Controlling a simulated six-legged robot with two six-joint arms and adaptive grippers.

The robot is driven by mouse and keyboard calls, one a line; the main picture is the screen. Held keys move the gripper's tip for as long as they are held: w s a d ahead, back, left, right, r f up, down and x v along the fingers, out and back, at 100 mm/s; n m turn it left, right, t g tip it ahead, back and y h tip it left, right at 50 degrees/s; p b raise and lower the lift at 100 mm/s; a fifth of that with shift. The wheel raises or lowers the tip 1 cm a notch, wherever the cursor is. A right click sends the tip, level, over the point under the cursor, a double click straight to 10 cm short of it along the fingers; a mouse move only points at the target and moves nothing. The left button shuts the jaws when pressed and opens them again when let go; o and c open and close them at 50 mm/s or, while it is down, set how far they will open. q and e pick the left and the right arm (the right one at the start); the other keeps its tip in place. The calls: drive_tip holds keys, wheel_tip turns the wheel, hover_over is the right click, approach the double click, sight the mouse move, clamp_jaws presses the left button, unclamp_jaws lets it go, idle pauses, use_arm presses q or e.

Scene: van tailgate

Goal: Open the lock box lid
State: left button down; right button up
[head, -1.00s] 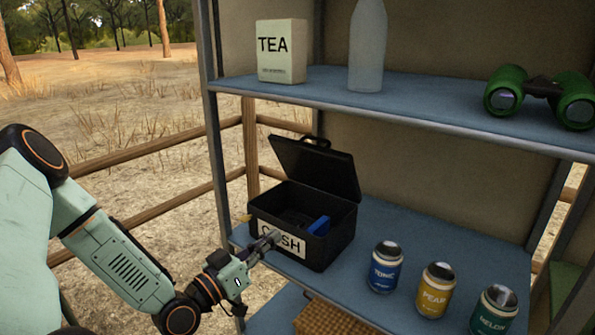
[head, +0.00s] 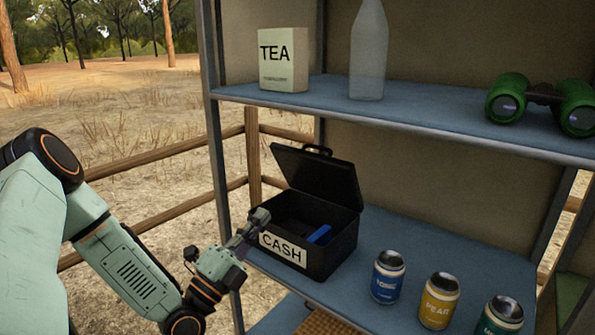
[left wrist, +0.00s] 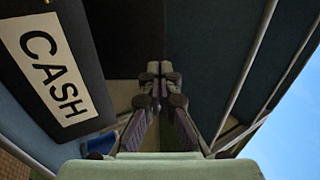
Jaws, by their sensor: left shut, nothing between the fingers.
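The black lock box (head: 330,258) with a white CASH label stands on the lower blue shelf. Its lid (head: 318,180) is raised and leans back, with a handle on its top edge. A blue item (head: 319,235) lies inside the box. My left gripper (head: 262,215) is shut and empty at the box's front left corner, close to the front rim above the label; I cannot tell if it touches. In the left wrist view the shut fingers (left wrist: 154,75) point ahead, with the CASH label (left wrist: 52,66) at the left. My right gripper is not in view.
Three cans, TONIC (head: 388,277), PEAR (head: 439,302) and a green one (head: 499,320), stand right of the box. The upper shelf holds a TEA box (head: 284,58), a clear bottle (head: 368,55) and green binoculars (head: 541,102). A metal post (head: 216,150) stands left of the box.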

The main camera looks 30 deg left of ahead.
use_arm(q)
drive_tip(key=b, duration=0.3)
approach(305, 159)
drive_tip(key=x, duration=0.5)
drive_tip(key=shift+w+f, duration=0.1)
drive_tip(key=shift+w, duration=0.15)
drive_tip(key=shift+b+x, duration=0.3)
drive_tip(key=shift+x, duration=0.5)
drive_tip(key=r+p, duration=0.1)
drive_tip(key=p, duration=0.1)
drive_tip(key=shift+w+g+p, duration=0.35)
drive_tip(key=shift+g, duration=0.05)
drive_tip(key=w+r+g+p, duration=0.1)
drive_tip(key=p, duration=0.2)
drive_tip(key=w+g+p, duration=0.1)
drive_tip(key=w+p, duration=0.1)
drive_tip(key=p, duration=0.2)
drive_tip(key=w+r+g+p, duration=0.1)
drive_tip(key=g+p, duration=0.1)
drive_tip(key=p, duration=0.2)
drive_tip(key=shift+w+d+r, duration=0.2)
drive_tip(key=shift+w+r, duration=0.1)
drive_tip(key=shift+w, duration=0.1)
drive_tip(key=shift+w+g+p, duration=0.7)
drive_tip(key=shift+w+p, duration=0.1)
drive_tip(key=shift+w+d, duration=0.1)
drive_tip(key=shift+w, duration=0.9)
